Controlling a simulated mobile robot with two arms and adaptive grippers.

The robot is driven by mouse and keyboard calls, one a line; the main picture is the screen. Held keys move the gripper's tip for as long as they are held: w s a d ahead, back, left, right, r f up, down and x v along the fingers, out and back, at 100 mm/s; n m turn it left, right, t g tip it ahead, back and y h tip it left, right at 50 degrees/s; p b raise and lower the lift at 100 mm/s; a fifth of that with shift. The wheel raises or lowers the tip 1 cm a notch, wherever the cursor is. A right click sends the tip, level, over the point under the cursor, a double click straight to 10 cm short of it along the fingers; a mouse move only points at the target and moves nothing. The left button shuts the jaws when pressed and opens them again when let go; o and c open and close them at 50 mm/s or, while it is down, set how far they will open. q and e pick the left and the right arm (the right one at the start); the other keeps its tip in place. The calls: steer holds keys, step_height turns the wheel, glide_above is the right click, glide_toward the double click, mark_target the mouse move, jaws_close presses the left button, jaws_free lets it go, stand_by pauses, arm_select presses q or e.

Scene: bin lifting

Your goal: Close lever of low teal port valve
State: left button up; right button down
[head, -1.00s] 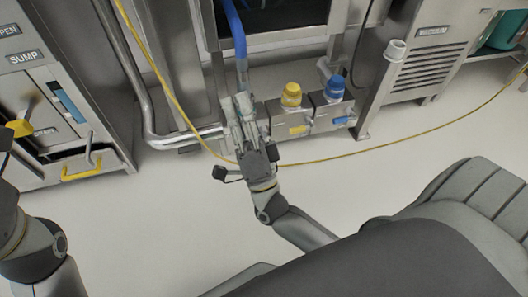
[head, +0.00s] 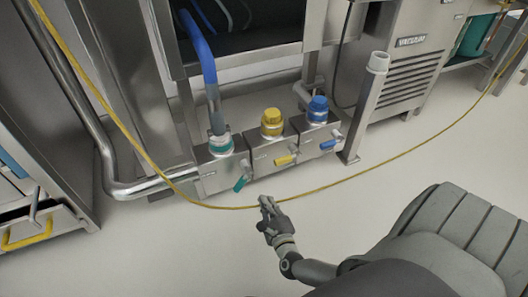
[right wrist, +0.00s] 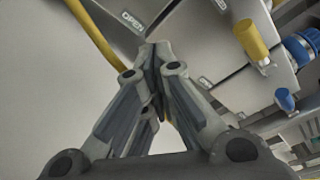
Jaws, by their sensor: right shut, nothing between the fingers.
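The teal port valve is the left one of a low row of metal boxes, with a teal collar (head: 221,143) on top and a blue hose plugged into it. Its teal lever (head: 239,184) sticks out from the front, slanting down. My right gripper (head: 266,204) is below and right of this lever, apart from it. In the right wrist view my right gripper (right wrist: 156,50) has its fingertips together, with nothing between them. The teal lever cannot be made out there. My left gripper is out of view.
A yellow-capped valve with a yellow lever (head: 285,160) and a blue-capped one with a blue lever (head: 328,145) stand to the right. A yellow cable (head: 350,178) crosses the floor before the valves. A metal post (head: 364,110) stands at right.

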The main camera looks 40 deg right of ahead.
mark_target(243, 180)
steer(key=b+x, duration=0.3)
steer(key=x, duration=0.4)
steer(key=shift+w+f, duration=0.15)
steer(key=shift+w, duration=0.1)
steer(key=shift+s+a+r, duration=0.25)
steer(key=shift+a+r, duration=0.6)
steer(key=shift+a, duration=0.2)
steer(key=shift+a+r, duration=0.45)
steer(key=shift+a, duration=0.15)
